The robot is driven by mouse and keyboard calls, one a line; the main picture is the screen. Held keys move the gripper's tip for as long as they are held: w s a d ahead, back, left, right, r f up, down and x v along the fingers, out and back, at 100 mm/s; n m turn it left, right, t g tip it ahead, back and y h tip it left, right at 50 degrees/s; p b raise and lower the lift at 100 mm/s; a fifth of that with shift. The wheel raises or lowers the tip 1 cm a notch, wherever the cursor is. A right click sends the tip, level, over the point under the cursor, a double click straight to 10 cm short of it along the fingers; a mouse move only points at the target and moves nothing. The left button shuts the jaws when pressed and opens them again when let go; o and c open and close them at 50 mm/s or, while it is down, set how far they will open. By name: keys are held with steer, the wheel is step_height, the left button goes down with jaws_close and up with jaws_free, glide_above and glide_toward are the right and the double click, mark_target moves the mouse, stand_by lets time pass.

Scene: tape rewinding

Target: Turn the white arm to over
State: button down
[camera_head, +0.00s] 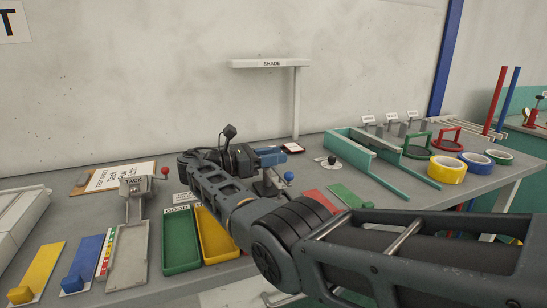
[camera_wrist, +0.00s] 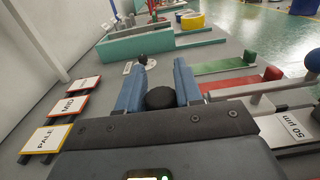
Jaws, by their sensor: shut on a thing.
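A white horizontal arm labelled SHADE (camera_head: 270,63) sits at the top of a white post (camera_head: 296,105) at the back of the bench. A small lever with a black knob (camera_head: 332,159) stands on a white plate; the knob shows beyond the fingers in the wrist view (camera_wrist: 143,60). My gripper (camera_head: 281,155) is low over the bench, below the SHADE arm and left of the lever. In the wrist view its blue fingers (camera_wrist: 158,85) flank a dark round piece (camera_wrist: 160,98), shut on it. What that piece belongs to is hidden. The SHADE arm is outside the wrist view.
Cards marked PALE (camera_wrist: 45,139) and MID (camera_wrist: 69,105) lie left of the gripper in the wrist view. A blue ball (camera_wrist: 313,60) stands at the right. A green open frame (camera_head: 370,150) and tape rolls (camera_head: 447,169) are farther right. Yellow and green trays (camera_head: 213,236) lie nearer.

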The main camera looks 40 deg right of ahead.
steer(key=c, duration=1.1)
jaws_free()
steer(key=shift+f, duration=0.15)
steer(key=b+v, duration=0.2)
steer(key=v, duration=0.4)
steer(key=shift+f, duration=0.15)
steer(key=shift+b+v, duration=0.65)
steer(key=shift+v, duration=0.2)
steer(key=shift+s+a, duration=0.1)
